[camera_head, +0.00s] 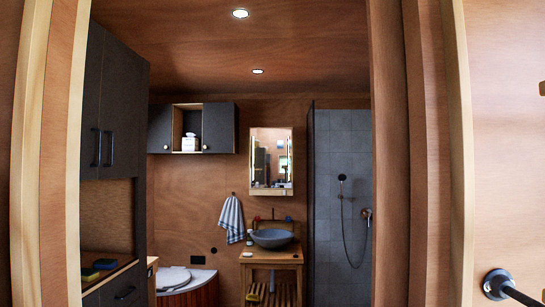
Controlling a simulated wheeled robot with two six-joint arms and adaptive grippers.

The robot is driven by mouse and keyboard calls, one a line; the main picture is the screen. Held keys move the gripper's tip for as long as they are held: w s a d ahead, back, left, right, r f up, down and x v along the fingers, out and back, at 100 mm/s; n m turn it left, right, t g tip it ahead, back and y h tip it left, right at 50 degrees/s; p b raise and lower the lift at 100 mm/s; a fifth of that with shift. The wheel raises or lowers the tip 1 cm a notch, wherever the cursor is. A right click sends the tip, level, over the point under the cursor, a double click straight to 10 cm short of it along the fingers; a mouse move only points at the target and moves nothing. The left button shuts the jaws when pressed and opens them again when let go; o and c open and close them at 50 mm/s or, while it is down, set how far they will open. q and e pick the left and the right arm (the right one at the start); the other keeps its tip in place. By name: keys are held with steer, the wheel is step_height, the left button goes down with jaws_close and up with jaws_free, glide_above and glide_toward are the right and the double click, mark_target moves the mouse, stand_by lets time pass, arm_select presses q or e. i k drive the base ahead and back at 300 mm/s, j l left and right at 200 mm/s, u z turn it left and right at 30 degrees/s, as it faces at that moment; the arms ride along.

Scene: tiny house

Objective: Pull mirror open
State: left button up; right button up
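The mirror (271,160) hangs on the back wall above the sink, in the middle of the view. It is a tall rectangle in a light wooden frame and its face looks flush with the frame. I see it through a doorway, well away from me. Neither of my grippers shows in the view.
Wooden door jambs (392,150) frame the opening, and a door with a black handle (508,287) stands at the right. A dark cabinet (112,155) lines the left. A sink bowl (272,238) on a wooden stand is below the mirror, with a toilet (173,278) to its left.

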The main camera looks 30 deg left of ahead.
mark_target(271, 149)
steer(key=i+j+u, duration=0.15)
steer(key=u, duration=0.3)
steer(key=i+j+u, duration=0.1)
steer(key=u, duration=0.3)
steer(key=i+j+u, duration=0.2)
steer(key=i, duration=1.15)
steer(key=i+l+z, duration=0.2)
steer(key=i, duration=0.3)
steer(key=i+j+z, duration=0.2)
steer(key=i, duration=0.35)
steer(key=i+z, duration=0.25)
steer(key=i, duration=0.3)
steer(key=i+j+z, duration=0.2)
steer(key=i, duration=0.3)
steer(key=i+j+z, duration=0.2)
steer(key=i, duration=0.3)
steer(key=i+l+u, duration=0.1)
steer(key=i, duration=0.3)
steer(key=i+l+u, duration=0.15)
steer(key=i, duration=0.3)
steer(key=i+l+u, duration=0.1)
steer(key=i+l, duration=0.15)
steer(key=i, duration=0.15)
